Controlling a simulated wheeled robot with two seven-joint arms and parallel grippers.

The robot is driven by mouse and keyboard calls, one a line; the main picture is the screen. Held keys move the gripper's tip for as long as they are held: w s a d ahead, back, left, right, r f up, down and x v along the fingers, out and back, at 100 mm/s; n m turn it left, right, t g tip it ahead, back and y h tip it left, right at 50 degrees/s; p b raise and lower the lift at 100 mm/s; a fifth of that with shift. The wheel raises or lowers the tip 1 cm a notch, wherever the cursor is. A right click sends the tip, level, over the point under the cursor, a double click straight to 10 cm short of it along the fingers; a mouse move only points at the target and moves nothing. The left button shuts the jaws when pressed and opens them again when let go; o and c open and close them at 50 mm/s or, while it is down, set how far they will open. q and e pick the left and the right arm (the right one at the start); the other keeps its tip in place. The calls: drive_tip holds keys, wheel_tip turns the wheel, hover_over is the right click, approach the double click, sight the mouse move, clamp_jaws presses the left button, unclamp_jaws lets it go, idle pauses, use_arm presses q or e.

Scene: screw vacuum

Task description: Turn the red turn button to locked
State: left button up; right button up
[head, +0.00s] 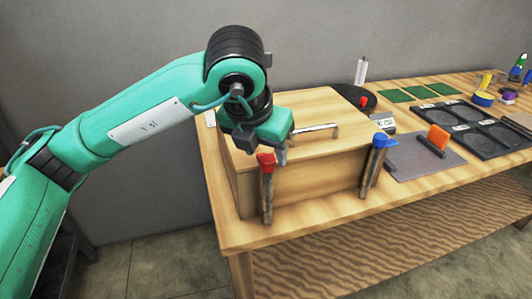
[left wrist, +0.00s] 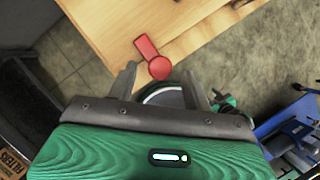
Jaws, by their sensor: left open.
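The red turn button (head: 266,162) sits on top of a dark post at the front left corner of a wooden box (head: 310,185). In the left wrist view the red button (left wrist: 151,58) shows a round end and a rectangular arm that points up and left. My left gripper (head: 262,149) is directly by the button in the head view, pointing down. In the left wrist view its two fingers are spread apart, with the button's round end just beyond and between them. I cannot tell whether they touch it. My right gripper is not in view.
A blue turn button (head: 382,141) tops another post at the box's right front corner. A metal handle (head: 315,129) lies across the box lid. A grey mat (head: 415,160) with an orange piece and dark trays (head: 462,122) fill the table to the right.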

use_arm(q)
drive_tip(key=v, duration=1.1)
drive_tip(key=shift+s+r, duration=0.2)
drive_tip(key=shift+r, duration=0.1)
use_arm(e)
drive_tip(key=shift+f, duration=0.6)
